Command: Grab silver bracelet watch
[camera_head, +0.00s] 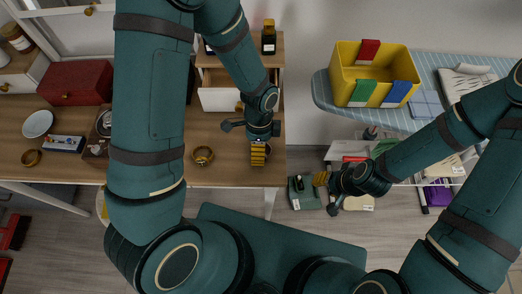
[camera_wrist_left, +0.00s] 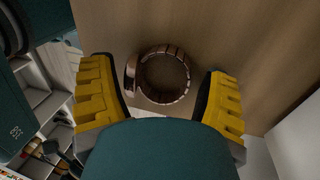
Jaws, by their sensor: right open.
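A metal-link bracelet watch (camera_wrist_left: 186,72) rests on the wooden desk in the left wrist view, its band forming a round loop with the face toward the left. It looks brownish in this dim light. My left gripper (camera_wrist_left: 163,98) is open, with one yellow finger on each side of the watch and gaps between. In the head view my left gripper (camera_head: 258,153) is over the right end of the desk and largely hides the watch. My right gripper (camera_head: 327,190) is open and empty, off the desk to the right.
On the desk (camera_head: 230,172) are a gold round band (camera_head: 203,156), a red box (camera_head: 76,83), a white plate (camera_head: 38,124) and a small drawer unit (camera_head: 220,98). A yellow bin (camera_head: 373,72) stands on an ironing board (camera_head: 324,95). A green box (camera_head: 304,192) lies below, near my right gripper.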

